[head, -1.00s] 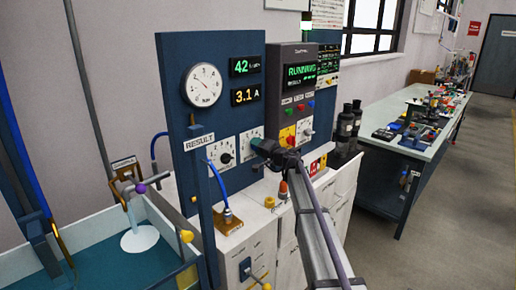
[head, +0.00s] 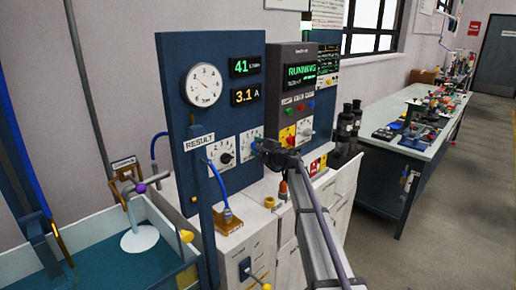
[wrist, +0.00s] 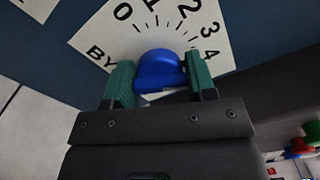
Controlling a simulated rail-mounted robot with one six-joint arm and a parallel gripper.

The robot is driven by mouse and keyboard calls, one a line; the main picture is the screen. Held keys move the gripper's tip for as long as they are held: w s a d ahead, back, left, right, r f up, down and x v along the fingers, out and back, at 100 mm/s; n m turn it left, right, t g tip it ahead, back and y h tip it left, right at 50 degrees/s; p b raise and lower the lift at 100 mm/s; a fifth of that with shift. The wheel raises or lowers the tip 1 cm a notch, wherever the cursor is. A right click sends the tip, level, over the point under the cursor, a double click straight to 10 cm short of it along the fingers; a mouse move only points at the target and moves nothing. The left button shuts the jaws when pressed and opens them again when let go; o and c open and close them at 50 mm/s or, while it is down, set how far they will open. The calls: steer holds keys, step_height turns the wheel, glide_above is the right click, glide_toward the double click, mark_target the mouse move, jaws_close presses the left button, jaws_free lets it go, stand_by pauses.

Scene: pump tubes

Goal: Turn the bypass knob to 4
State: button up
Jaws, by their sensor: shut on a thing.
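The blue bypass knob (wrist: 160,70) sits on a white dial plate (wrist: 105,40) marked 0 to 4, with part of its label, "BY", showing. My gripper (wrist: 158,83) has its two green fingers on either side of the knob and is shut on it. The knob's pointer mark is hidden, so I cannot tell its exact setting. The 4 lies just above the right finger in the wrist view. In the head view my gripper (head: 262,146) is at the right-hand dial plate (head: 244,142) and covers the knob.
A second dial (head: 221,153) is to the left on the same blue panel (head: 172,75). The flow display (head: 244,67) reads 41, and the current display (head: 246,95) reads 3.1 A. A grey control box (head: 290,60) showing "RUNNING" stands close on the right.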

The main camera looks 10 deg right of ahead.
steer(key=shift+m, duration=0.6)
steer(key=o, duration=0.9)
steer(key=shift+o, duration=0.2)
steer(key=v, duration=1)
steer(key=shift+s+d, duration=0.2)
steer(key=shift+s, duration=0.15)
